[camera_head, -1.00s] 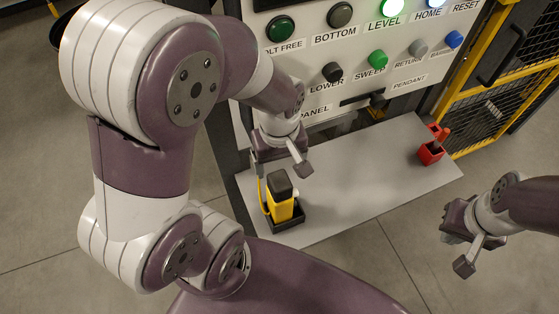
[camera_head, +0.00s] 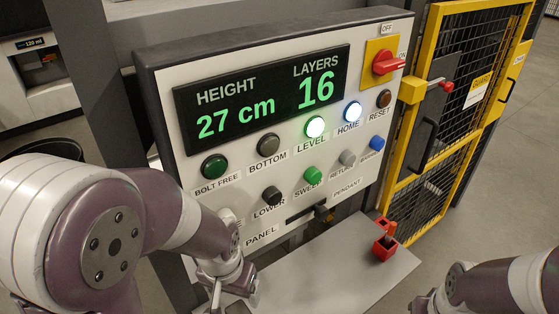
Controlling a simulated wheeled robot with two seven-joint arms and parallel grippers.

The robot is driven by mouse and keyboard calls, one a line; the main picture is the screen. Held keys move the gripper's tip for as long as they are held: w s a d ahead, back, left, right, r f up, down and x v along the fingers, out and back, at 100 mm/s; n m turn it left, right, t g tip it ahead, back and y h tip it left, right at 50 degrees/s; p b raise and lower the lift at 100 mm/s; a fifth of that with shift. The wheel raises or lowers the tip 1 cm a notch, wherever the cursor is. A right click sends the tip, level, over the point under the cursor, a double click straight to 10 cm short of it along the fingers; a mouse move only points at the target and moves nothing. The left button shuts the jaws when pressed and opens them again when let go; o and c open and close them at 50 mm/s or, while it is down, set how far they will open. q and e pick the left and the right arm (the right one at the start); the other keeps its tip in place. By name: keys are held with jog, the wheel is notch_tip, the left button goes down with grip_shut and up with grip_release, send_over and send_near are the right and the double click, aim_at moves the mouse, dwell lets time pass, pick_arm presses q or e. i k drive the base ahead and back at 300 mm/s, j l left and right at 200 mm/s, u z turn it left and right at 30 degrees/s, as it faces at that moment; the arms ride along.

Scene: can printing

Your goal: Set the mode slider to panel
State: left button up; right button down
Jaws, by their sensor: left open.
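The mode slider is a dark knob (camera_head: 323,213) in a black slot (camera_head: 301,214) low on the white control panel. The knob sits at the right end of the slot, by the PENDANT label (camera_head: 347,188). The PANEL label (camera_head: 262,236) is at the left end. My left gripper (camera_head: 246,290) is open at the bottom, below and left of the slot and apart from the knob. My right gripper (camera_head: 423,303) is partly cut off at the lower right edge; its jaws cannot be made out.
A grey shelf (camera_head: 335,270) juts out below the panel, with a red holder (camera_head: 384,246) at its right. Several buttons and a display (camera_head: 265,98) reading 27 cm and 16 layers are above the slot. A yellow-framed mesh guard (camera_head: 440,150) stands to the right.

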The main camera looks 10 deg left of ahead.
aim_at(320, 214)
jog(key=i+l+u, duration=0.35)
jog(key=l, duration=0.4)
jog(key=i+l+u, duration=0.15)
jog(key=i+l, duration=0.15)
jog(key=l, duration=0.15)
